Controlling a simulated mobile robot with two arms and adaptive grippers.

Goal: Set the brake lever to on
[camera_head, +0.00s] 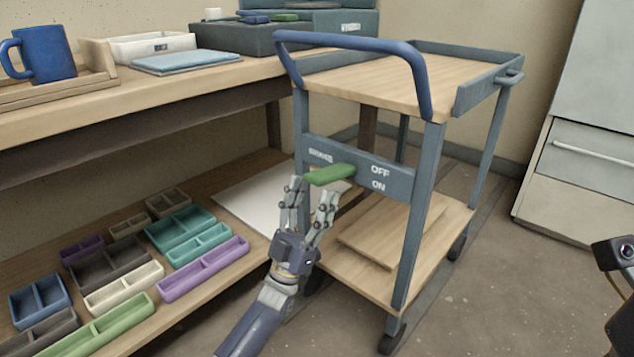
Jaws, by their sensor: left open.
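The green brake lever (330,174) sits on the front of a blue-grey plate (399,178) across the cart's end. The plate carries a partly hidden BRAKE label at left and OFF above ON at right. The lever lies nearly level, its right end slightly raised and closest to the OFF label. My left gripper (309,192) is open, fingers pointing up, with its fingertips at and just below the lever's left part. I cannot tell whether they touch it. The fingers hide part of the plate.
The cart (430,130) has a blue push handle (352,42) above the lever and a lower shelf with a board (392,232). A bench (140,85) stands left, its lower shelf holding several coloured trays (203,268). A pale cabinet (590,155) is at right. Floor in front is clear.

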